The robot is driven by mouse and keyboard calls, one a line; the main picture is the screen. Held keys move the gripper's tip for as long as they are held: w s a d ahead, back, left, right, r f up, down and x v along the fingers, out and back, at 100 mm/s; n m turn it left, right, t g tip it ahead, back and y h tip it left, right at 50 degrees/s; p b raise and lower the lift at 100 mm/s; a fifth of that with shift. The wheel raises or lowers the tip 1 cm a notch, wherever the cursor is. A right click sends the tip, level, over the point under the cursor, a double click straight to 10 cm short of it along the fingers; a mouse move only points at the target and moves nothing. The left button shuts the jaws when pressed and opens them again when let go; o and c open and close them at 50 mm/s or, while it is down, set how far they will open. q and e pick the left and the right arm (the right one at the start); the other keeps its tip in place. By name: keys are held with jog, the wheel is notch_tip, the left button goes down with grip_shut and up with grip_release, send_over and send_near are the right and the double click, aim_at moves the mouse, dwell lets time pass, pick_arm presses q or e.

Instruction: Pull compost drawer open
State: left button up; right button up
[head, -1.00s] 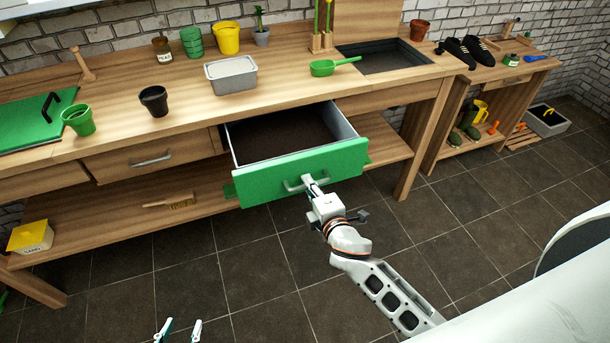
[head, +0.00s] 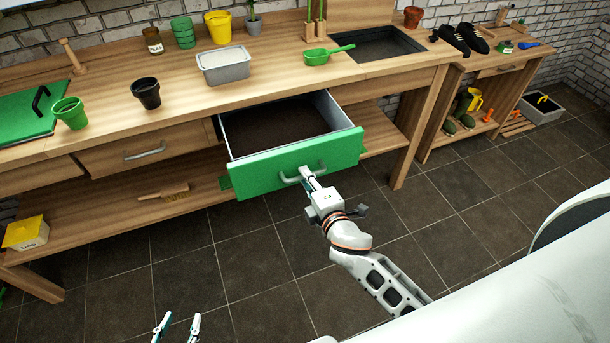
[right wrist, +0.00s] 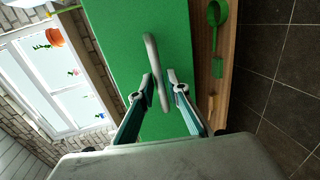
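The drawer (head: 300,166) with the green front stands well out from the bench. Dark, soil-like material lies inside it. A grey bar handle (head: 290,180) is fixed to its front. My right gripper (head: 309,177) is at the handle's right part. In the right wrist view, the handle (right wrist: 151,50) passes between the fingertips of my right gripper (right wrist: 160,77). They are closed in around it, with the green front (right wrist: 110,45) just behind. My left gripper (head: 179,321) is at the bottom edge of the head view, fingers apart, empty, away from the bench.
The wooden bench top (head: 260,100) carries pots, a grey bin (head: 223,68) and a green scoop (head: 328,55). A closed drawer (head: 145,148) is left of the open one. A brush (head: 165,192) and a yellow box (head: 26,232) are on the lower shelf. The tiled floor (head: 240,275) in front is clear.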

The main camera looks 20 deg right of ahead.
jog(key=v, duration=1)
jog(key=shift+s, duration=0.4)
jog(key=s+f+m+g+y, duration=0.2)
jog(key=s+f+m+g, duration=0.2)
jog(key=s+f+m, duration=0.8)
notch_tip(320, 180, down, 3)
jog(key=shift+r+m+g, duration=0.15)
jog(key=shift+m+g, duration=0.25)
jog(key=shift+m, duration=0.7)
jog(key=shift+a, duration=0.15)
